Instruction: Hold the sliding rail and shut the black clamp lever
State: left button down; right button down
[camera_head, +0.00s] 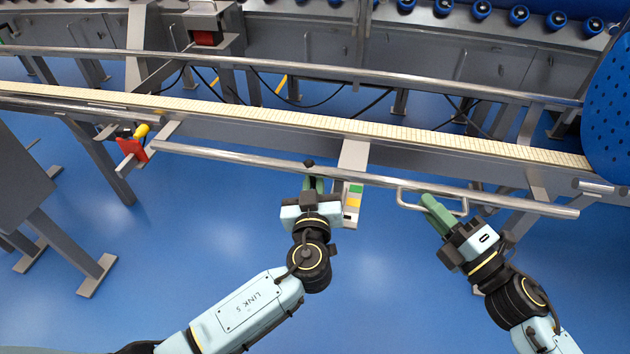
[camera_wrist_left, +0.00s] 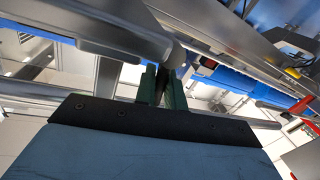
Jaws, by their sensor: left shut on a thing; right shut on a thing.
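The sliding rail (camera_head: 240,158) is a long chrome tube running across the head view, with a bent wire handle (camera_head: 402,198) on its front side. My right gripper (camera_head: 431,204) has its green fingers shut on this handle. The black clamp lever (camera_head: 309,163) shows only as a small dark knob at the rail, above my left gripper (camera_head: 315,185). The left gripper is shut on the lever; in the left wrist view a dark piece (camera_wrist_left: 162,86) sits between its green fingers. Most of the lever is hidden by the fingers and hand.
A pale conveyor strip (camera_head: 300,119) runs behind the rail. A grey bracket (camera_head: 354,155) and a small box with coloured labels (camera_head: 353,200) are just right of the left gripper. A red and yellow part (camera_head: 134,146) is at the left. Blue floor (camera_head: 200,240) lies open in front.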

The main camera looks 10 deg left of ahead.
pick_arm(q)
jog(key=shift+a+f+n+g+h, duration=0.25)
jog(key=shift+a+f+n+h, duration=0.25)
jog(key=shift+n, duration=1.6)
jog(key=shift+a+f+n+g+h, duration=0.35)
jog(key=shift+a+f+n, duration=0.25)
jog(key=shift+n, duration=1.5)
jog(key=shift+a+f+n+g+h, duration=0.2)
jog(key=shift+a+f+n+h, duration=0.3)
jog(key=shift+n, duration=1.6)
jog(key=c, duration=1.6)
grip_release()
jog(key=shift+d, duration=0.1)
jog(key=shift+o, duration=0.2)
jog(key=shift+s, duration=0.1)
